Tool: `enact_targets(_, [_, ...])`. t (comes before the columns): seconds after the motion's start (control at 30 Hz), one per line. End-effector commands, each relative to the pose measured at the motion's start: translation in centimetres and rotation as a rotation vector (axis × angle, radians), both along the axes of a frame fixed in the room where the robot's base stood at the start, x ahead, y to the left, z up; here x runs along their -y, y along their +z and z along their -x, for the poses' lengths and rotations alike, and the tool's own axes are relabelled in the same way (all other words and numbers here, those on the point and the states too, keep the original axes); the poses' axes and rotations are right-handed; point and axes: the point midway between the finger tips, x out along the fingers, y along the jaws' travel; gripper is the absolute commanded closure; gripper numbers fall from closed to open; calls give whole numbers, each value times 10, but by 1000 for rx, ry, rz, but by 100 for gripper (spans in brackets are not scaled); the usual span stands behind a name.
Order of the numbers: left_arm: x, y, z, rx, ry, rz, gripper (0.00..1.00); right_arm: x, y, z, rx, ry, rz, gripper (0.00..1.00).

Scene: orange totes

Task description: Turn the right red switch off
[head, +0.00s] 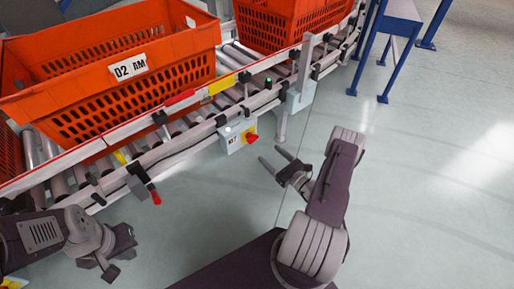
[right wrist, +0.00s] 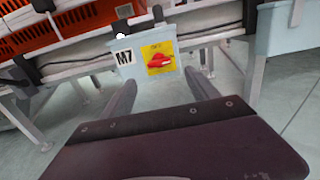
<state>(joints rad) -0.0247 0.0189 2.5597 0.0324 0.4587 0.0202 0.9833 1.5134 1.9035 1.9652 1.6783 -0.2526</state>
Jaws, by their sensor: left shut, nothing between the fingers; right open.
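The red switch (head: 252,138) is on the side of a small grey box (head: 232,134) marked M7, mounted on the conveyor's near side. In the right wrist view the red switch (right wrist: 160,61) sits on a yellow plate (right wrist: 152,50) and looks roughly sideways. My right gripper (head: 272,157) is open and empty, just right of and below the box in the head view; its fingers (right wrist: 162,87) point toward the switch, apart from it. My left gripper (head: 110,272) is shut and empty at the lower left, away from the box. Another red-tipped part (head: 155,196) hangs from the conveyor further left.
Orange totes (head: 185,48) stand on the roller conveyor (head: 175,150) behind the box. A grey post (head: 300,85) with a bracket stands right of the box. A blue-legged table (head: 385,60) is at the back right. The floor on the right is clear.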

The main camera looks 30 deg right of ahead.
Motion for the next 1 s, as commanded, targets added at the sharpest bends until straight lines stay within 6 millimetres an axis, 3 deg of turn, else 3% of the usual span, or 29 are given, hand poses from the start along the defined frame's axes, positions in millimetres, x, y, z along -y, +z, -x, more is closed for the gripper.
enact_targets(0.4, [0, -46, 0, 0, 0, 0, 100, -16, -3, -75, 4, 7, 4, 31])
enact_targets(0.53, [0, -50, 0, 0, 0, 0, 100, -17, -1, -86, 2, 5, 3, 31])
enact_targets(0.77, [0, -49, 0, 0, 0, 0, 100, -17, 1, -87, 1, 3, 1, 31])
enact_targets(0.8, [0, -49, 0, 0, 0, 0, 100, -17, 1, -87, 1, 3, 1, 34])
enact_targets(1.0, [0, -49, 0, 0, 0, 0, 100, -17, 1, -87, 1, 4, 1, 89])
